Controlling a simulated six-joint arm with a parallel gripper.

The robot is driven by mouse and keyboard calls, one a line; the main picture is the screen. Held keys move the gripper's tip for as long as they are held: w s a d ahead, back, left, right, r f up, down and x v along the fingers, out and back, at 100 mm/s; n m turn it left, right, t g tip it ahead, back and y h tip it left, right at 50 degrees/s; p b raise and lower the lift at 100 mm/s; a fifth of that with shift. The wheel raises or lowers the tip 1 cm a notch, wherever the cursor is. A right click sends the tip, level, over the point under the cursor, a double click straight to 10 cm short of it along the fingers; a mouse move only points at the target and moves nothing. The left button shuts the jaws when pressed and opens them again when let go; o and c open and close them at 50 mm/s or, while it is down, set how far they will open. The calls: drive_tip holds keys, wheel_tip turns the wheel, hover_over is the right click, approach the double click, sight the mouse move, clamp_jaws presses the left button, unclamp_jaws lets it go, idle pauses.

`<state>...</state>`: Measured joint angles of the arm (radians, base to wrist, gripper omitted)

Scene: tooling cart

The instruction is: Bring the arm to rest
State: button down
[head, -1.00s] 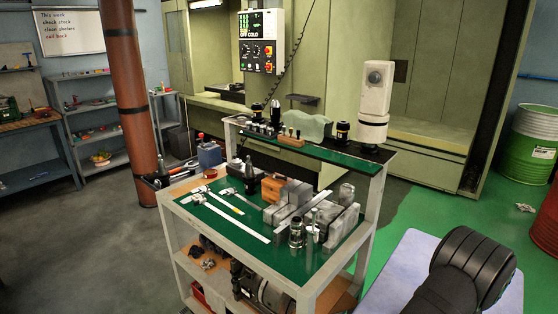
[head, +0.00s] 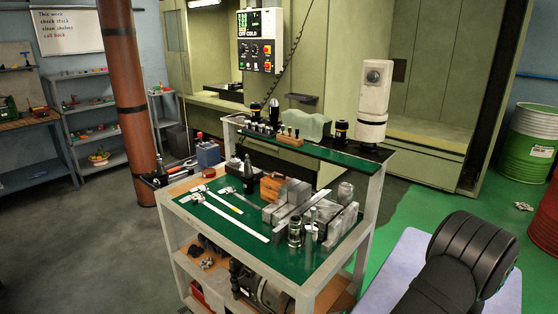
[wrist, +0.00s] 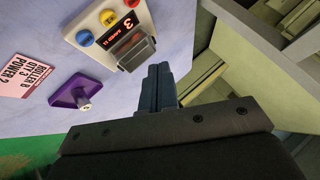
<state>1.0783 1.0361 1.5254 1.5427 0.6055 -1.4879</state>
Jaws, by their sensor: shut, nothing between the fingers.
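My gripper (wrist: 159,86) shows in the wrist view, its two dark fingers together with nothing between them. Beyond the fingers is a pale panel surface (wrist: 205,45) with a small control box (wrist: 118,32) that has coloured buttons and a red display. My black arm link (head: 462,255) shows at the lower right of the head view, over a pale surface. The gripper itself is outside the head view.
The tooling cart (head: 222,257) stands in the middle with tools and metal blocks on its green top. A green drum (head: 528,145) stands at the right. Grey floor at left is clear.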

wheel_tip(320, 180, down, 5)
drive_tip(key=shift+r, duration=0.35)
